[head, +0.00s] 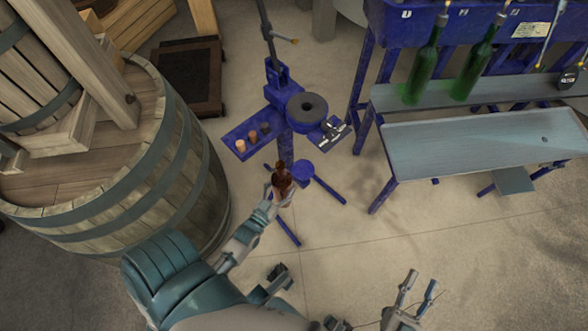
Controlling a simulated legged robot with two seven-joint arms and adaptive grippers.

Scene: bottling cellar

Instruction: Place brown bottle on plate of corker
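The brown bottle (282,180) is upright or nearly so in my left gripper (279,192), whose fingers are around its lower part. The blue corker (285,92) stands on the floor at upper middle. Its small round blue plate (304,170) sits low on the stand, just right of the bottle in the picture. The bottle appears apart from the plate, but their height difference is hard to tell. The bottle's base is hidden by the gripper. My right gripper (422,281) is open and empty at the lower right, away from the corker.
The corker's side tray (238,143) holds several corks, and its legs spread over the floor. A large wooden barrel (150,205) stands left. A blue filling bench (480,145) with two green bottles (423,68) stands right. The floor (340,240) between is clear.

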